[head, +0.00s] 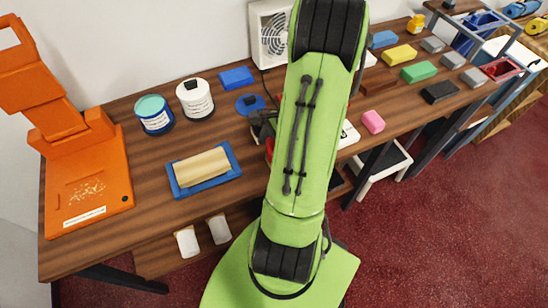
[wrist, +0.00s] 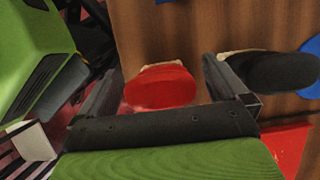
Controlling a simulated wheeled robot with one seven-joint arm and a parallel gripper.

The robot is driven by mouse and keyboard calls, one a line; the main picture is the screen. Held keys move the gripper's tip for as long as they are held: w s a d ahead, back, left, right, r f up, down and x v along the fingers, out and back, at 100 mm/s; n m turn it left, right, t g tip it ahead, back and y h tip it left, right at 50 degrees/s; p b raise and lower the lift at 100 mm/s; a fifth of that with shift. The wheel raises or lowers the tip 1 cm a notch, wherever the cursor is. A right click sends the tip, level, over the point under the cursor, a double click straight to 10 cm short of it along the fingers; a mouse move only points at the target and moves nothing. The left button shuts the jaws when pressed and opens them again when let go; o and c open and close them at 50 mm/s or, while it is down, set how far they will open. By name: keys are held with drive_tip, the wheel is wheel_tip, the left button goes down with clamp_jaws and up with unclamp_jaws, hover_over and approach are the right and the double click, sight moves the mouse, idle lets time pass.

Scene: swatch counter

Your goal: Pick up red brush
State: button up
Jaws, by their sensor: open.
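The red brush (wrist: 160,87) shows in the wrist view as a rounded red piece with a pale, bristle-like edge. It lies between the two spread fingers of my gripper (wrist: 160,66), and a gap shows on both sides of it. My gripper is open.
A black brush (wrist: 272,70) lies just outside the right finger in the wrist view. A blue tray (head: 181,190) with a beige block, a white can (head: 195,98) and a teal-lidded can (head: 153,113) stand left of my arm.

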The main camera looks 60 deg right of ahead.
drive_tip(key=shift+a+f, duration=0.15)
drive_tip(key=shift+f, duration=0.25)
drive_tip(key=shift+r, duration=0.1)
drive_tip(key=c, duration=1.1)
drive_tip(key=shift+o, duration=0.2)
wheel_tip(320, 180, up, 10)
drive_tip(key=p, duration=0.3)
